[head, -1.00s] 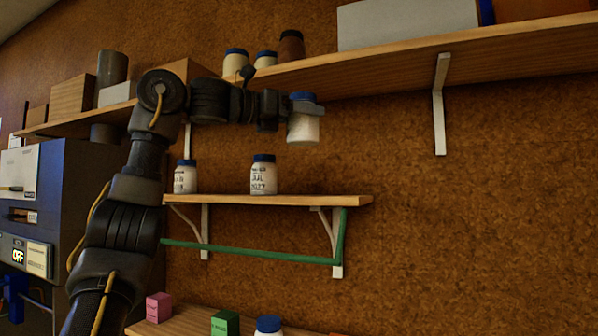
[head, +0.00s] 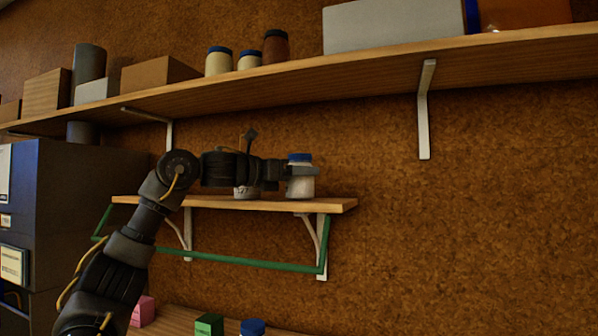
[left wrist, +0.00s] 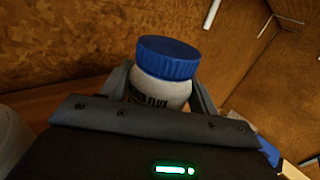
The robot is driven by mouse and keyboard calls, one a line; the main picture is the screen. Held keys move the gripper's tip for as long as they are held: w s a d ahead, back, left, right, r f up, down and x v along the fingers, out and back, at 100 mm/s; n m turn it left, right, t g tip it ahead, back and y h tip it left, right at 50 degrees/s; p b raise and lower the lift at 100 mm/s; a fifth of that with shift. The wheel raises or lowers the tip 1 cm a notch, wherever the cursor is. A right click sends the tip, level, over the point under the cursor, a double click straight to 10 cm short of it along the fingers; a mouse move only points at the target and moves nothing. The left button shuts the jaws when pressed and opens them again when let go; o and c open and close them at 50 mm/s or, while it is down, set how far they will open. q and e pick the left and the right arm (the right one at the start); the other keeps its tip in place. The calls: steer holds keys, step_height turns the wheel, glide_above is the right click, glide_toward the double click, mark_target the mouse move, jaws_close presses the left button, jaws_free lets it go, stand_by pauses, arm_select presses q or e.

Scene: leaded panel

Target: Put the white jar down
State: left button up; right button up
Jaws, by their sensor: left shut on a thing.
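The white jar with a blue lid (head: 300,181) is upright at the right part of the small middle shelf (head: 335,205). Its base is at the shelf's top surface; I cannot tell for sure whether it touches. My left gripper (head: 299,170) comes in from the left and is shut on the jar. In the left wrist view the jar (left wrist: 165,75) stands between the two fingers, with part of its label showing. Another white jar (head: 246,192) on the shelf is mostly hidden behind my left arm. My right gripper is not in view.
A long upper shelf (head: 380,92) holds jars, boxes and a grey block (head: 392,27). A green rail (head: 240,262) hangs below the middle shelf. A pink box (head: 143,311), a green box (head: 209,325) and a blue-lidded jar (head: 252,328) stand below. The shelf's right end is clear.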

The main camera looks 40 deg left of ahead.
arm_select(q)
steer(key=shift+s+a+f, duration=0.1)
steer(key=shift+a+f, duration=0.05)
steer(key=shift+d, duration=0.2)
steer(key=shift+f, duration=0.1)
steer(key=o, duration=0.9)
steer(key=shift+d, duration=0.1)
steer(key=shift+o, duration=1.4)
